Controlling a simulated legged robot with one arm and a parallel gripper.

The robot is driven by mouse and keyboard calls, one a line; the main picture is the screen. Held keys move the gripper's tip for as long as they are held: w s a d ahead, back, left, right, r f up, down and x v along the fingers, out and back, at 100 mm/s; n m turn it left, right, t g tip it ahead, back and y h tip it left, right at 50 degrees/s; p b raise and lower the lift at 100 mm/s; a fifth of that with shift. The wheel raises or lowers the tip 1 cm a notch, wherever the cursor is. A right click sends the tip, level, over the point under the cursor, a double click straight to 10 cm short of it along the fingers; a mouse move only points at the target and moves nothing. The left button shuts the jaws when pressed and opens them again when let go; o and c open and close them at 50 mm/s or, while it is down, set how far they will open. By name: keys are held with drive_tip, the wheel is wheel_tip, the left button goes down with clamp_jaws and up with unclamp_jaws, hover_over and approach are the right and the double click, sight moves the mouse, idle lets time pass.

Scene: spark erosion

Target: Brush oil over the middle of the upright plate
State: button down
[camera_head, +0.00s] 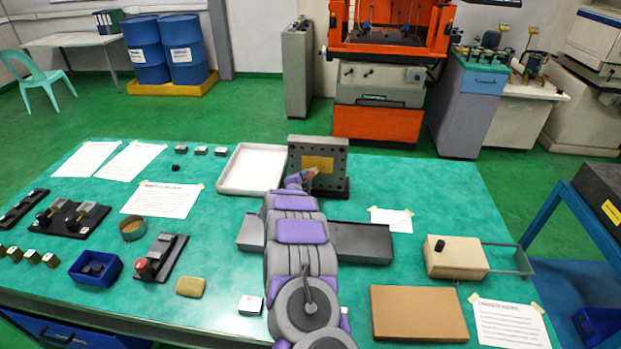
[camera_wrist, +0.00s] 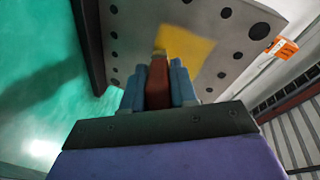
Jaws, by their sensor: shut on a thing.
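The upright plate (camera_head: 336,150) is grey with dark holes along its edges and stands on a dark base at the back of the table. A yellow patch (camera_head: 319,163) lies on its middle. In the wrist view the plate (camera_wrist: 225,75) fills the upper part, tilted by the camera angle, with the yellow patch (camera_wrist: 187,45) just ahead of my gripper. My gripper (camera_wrist: 158,75) is shut on a reddish-brown brush (camera_wrist: 158,88) between its blue-grey fingers. The brush tip is at the lower edge of the yellow patch; whether it touches is unclear. In the head view my gripper (camera_head: 300,180) is partly hidden.
A white tray (camera_head: 236,169) stands left of the plate. A round tin (camera_head: 132,229), a blue bin (camera_head: 95,268) and a sponge (camera_head: 190,286) lie at the left. A beige box (camera_head: 455,257) and a brown board (camera_head: 418,313) are at the right.

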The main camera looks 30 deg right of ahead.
drive_tip(key=shift+w+a+r, duration=0.15)
drive_tip(key=shift+w+a, duration=0.25)
drive_tip(key=shift+a, duration=0.15)
drive_tip(key=shift+s+a+f, duration=0.2)
drive_tip(key=shift+s+a, duration=0.1)
drive_tip(key=shift+s, duration=0.2)
drive_tip(key=shift+s+a+r+b, duration=0.1)
drive_tip(key=shift+s+a+b, duration=0.5)
drive_tip(key=shift+s, duration=0.4)
drive_tip(key=shift+s+a+b, duration=0.35)
drive_tip(key=shift+s+a, duration=0.35)
drive_tip(key=shift+s, duration=0.3)
drive_tip(key=shift+s, duration=0.1)
drive_tip(key=shift+s+a+b, duration=0.2)
drive_tip(key=shift+s+a, duration=0.25)
drive_tip(key=shift+s, duration=0.15)
drive_tip(key=shift+s+a+b, duration=0.15)
drive_tip(key=shift+s+a, duration=0.25)
drive_tip(key=shift+s, duration=0.2)
